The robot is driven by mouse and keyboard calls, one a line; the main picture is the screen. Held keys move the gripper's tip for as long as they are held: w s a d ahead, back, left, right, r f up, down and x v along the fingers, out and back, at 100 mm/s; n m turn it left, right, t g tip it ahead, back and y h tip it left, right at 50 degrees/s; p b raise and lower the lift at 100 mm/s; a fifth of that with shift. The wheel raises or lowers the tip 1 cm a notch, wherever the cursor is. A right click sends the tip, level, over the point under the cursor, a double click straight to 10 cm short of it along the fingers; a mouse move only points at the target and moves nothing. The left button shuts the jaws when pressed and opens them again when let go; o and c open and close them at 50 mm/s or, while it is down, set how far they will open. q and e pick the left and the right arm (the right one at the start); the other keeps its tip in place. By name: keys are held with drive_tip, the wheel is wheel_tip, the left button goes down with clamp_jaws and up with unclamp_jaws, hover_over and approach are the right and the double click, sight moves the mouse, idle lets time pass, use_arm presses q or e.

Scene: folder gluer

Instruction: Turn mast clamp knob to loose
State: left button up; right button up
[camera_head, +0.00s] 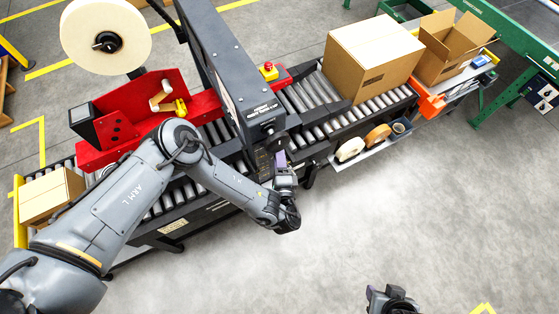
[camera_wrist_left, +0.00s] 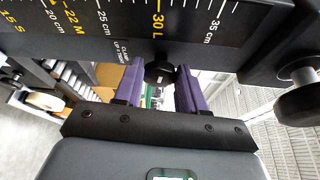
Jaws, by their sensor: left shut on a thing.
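The mast clamp knob (camera_wrist_left: 160,72) is a small black knob at the lower edge of a black scale plate (camera_wrist_left: 100,28) in the left wrist view. My left gripper (camera_wrist_left: 158,75) has its two purple fingers on either side of this knob and is shut on it. A pale mark shows on the knob's face. In the head view my left gripper (camera_head: 281,160) is at the front of the dark machine mast (camera_head: 232,70), and I cannot make out the knob there. Part of my right arm's end (camera_head: 392,299) shows at the bottom edge; its fingers are not clear.
A second black round knob (camera_wrist_left: 303,102) stands at the right of the wrist view. A roller conveyor (camera_head: 305,97) carries a closed carton (camera_head: 365,62). A tray with tape rolls (camera_head: 378,136) juts from its front. The floor in front (camera_head: 400,220) is clear.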

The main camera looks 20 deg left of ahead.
use_arm(q)
drive_tip(key=shift+n+t+b, duration=0.3)
drive_tip(key=shift+n, duration=0.3)
drive_tip(key=o, duration=1)
drive_tip(key=shift+s, duration=0.1)
